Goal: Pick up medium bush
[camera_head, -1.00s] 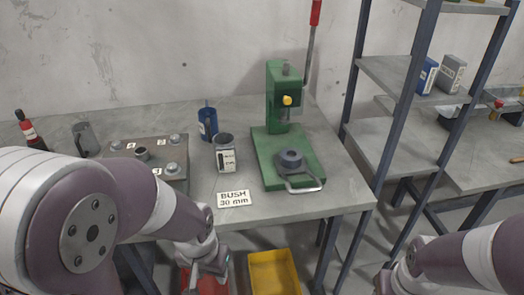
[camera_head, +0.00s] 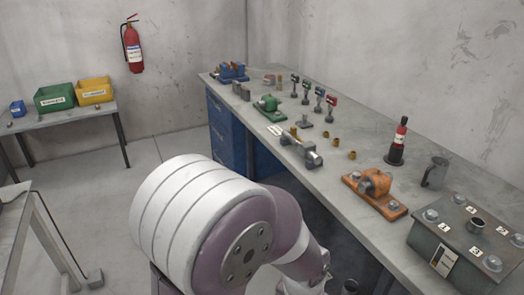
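Three small brass-coloured bushes stand apart on the long grey workbench: a far one (camera_head: 294,131), a middle one (camera_head: 335,141) and a near one (camera_head: 352,155). They are too small for me to tell for sure which is the medium bush. My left arm rises from the bottom middle, in front of the bench and well short of the bushes. Its gripper is cut off below the frame. My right arm and gripper are not in view.
Near the bushes are a grey clamp-like fixture (camera_head: 302,151), a green fixture (camera_head: 270,108) and an orange fixture (camera_head: 375,194). A dark block (camera_head: 452,262) with bolts, a red-topped bottle (camera_head: 398,142) and a grey mug (camera_head: 434,172) stand at right.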

